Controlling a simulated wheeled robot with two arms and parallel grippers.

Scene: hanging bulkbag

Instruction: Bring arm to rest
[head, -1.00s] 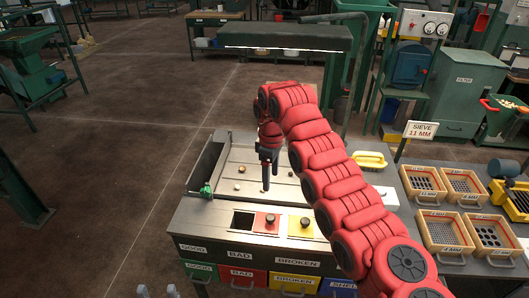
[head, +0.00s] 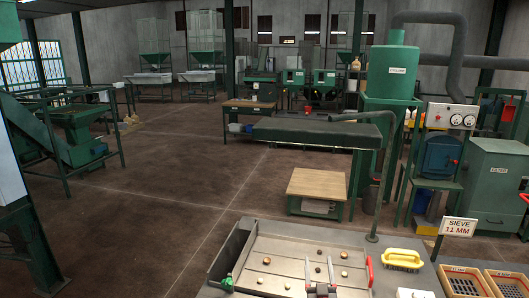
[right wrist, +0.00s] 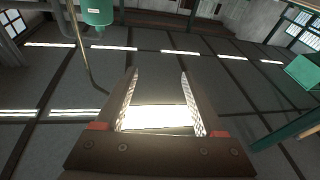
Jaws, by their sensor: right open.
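My right gripper (head: 321,288) shows only at the bottom edge of the head view, in front of the metal sorting tray (head: 290,246). Its fingers point upward, and the rest of the arm is below the picture. My left gripper is not in view.
Several small round pieces (head: 267,261) lie on the tray. A yellow brush (head: 403,257), sieve boxes (head: 466,281) and a sieve sign (head: 458,227) are at right. A low wooden-topped table (head: 317,183) stands beyond.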

